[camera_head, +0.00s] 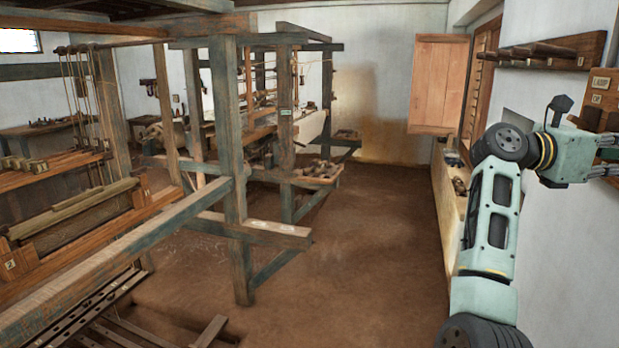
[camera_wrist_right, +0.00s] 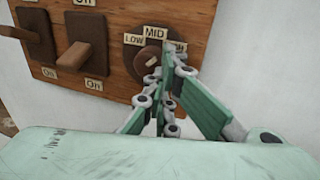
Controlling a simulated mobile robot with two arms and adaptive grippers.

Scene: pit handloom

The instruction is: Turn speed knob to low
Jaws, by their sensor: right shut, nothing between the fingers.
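The speed knob (camera_wrist_right: 146,64) is a round dark brown dial with a lighter grip, set on a wooden panel (camera_wrist_right: 122,18). Labels LOW, MID and a partly covered third one arc over it. My right gripper (camera_wrist_right: 172,62) is shut and empty, its green fingers pointing at the dial and covering its right side. I cannot tell whether the fingers touch the knob, and its pointer direction is unclear. In the head view my right arm reaches to the wall panel (camera_head: 601,88) at the right edge. My left gripper is not in view.
Two wooden switches, a left one (camera_wrist_right: 30,36) and a middle one (camera_wrist_right: 82,52), sit left of the knob, with "On" labels. A wall rack (camera_head: 545,52) hangs above my arm, near an open shutter (camera_head: 438,82). Timber looms (camera_head: 240,170) fill the left; the earthen floor between is clear.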

